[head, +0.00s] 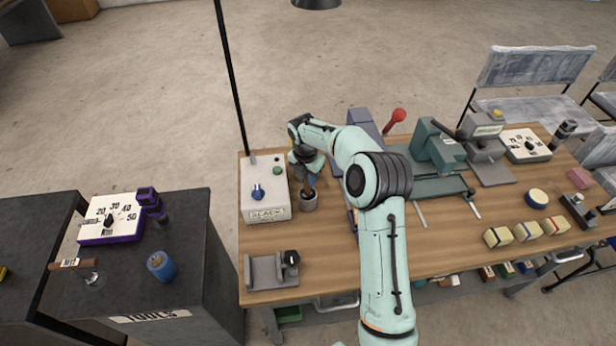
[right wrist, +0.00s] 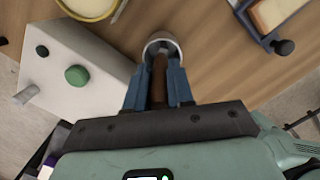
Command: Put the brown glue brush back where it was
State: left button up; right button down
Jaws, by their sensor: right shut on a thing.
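The brown glue brush (right wrist: 159,78) is between the blue fingers of my right gripper (right wrist: 159,92), which is shut on its handle. In the head view my right gripper (head: 305,180) points down over a small grey cup (head: 309,203) on the wooden bench. The brush's lower end reaches the mouth of the cup, which also shows in the right wrist view (right wrist: 161,42). I cannot tell how deep the brush sits in it. My left gripper is not in view.
A pale box (head: 264,205) with a blue knob and green button stands just left of the cup. A grey fixture (head: 271,270) lies in front. Machines (head: 437,145) and several yellow-ended blocks (head: 527,231) occupy the right. A dark tool cart (head: 190,265) stands left of the bench.

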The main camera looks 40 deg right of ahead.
jog(key=shift+f, duration=0.15)
jog(key=c, duration=1)
grip_release()
jog(key=r, duration=0.7)
jog(key=a+r, duration=0.1)
jog(key=r, duration=0.3)
jog(key=shift+s+r+p, duration=0.2)
jog(key=shift+r+p, duration=0.05)
jog(key=shift+p, duration=0.05)
jog(key=shift+s+r, duration=0.1)
jog(key=shift+r, duration=0.35)
